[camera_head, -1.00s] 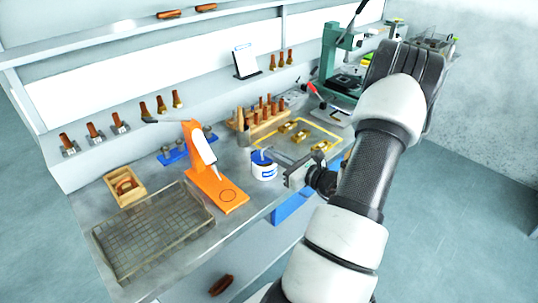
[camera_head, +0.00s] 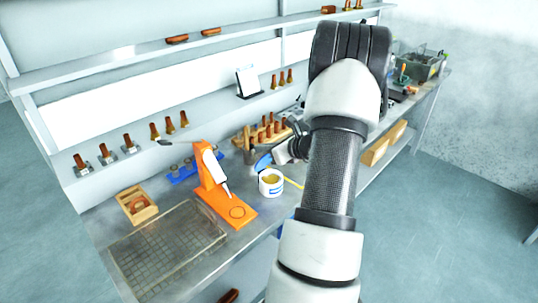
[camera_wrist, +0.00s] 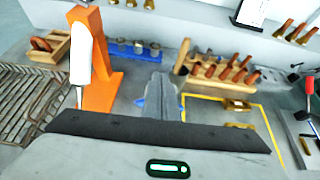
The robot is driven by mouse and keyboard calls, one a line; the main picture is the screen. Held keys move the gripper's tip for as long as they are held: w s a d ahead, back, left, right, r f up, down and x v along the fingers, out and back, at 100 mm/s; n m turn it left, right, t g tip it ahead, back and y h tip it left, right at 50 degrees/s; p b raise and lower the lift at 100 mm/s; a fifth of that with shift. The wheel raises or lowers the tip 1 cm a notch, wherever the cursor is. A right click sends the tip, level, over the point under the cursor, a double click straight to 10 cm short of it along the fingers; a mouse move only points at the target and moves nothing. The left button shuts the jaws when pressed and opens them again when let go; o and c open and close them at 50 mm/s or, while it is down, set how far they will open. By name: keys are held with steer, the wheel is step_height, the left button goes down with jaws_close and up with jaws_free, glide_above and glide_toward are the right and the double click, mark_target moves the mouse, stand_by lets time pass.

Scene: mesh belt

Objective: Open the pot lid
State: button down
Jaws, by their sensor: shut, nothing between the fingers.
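The white pot (camera_head: 271,186) with a blue label stands on the metal bench, and its yellowish inside shows from above. Its blue lid (camera_head: 263,161) is raised steeply at the pot's back rim. My gripper (camera_head: 277,155) is beside the lid at its upper right, behind the pot; whether it touches the lid I cannot tell. In the wrist view my gripper's grey fingers (camera_wrist: 160,92) are together and empty. Small blue parts of the lid (camera_wrist: 140,104) show on both sides of them. The pot's body is hidden in the wrist view.
An orange stand (camera_head: 213,186) with a white tube is close left of the pot. A wooden rack (camera_head: 249,157) with brown-topped pegs stands behind my gripper. A wire mesh tray (camera_head: 165,245) and a wooden box (camera_head: 137,207) are at the left. A yellow outline (camera_wrist: 262,118) marks bench space at the right.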

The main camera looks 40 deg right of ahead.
steer(key=shift+w+a+r+g, duration=0.15)
steer(key=shift+w+g, duration=0.55)
steer(key=shift+w, duration=0.5)
steer(key=shift+s, duration=0.1)
stand_by(0.4)
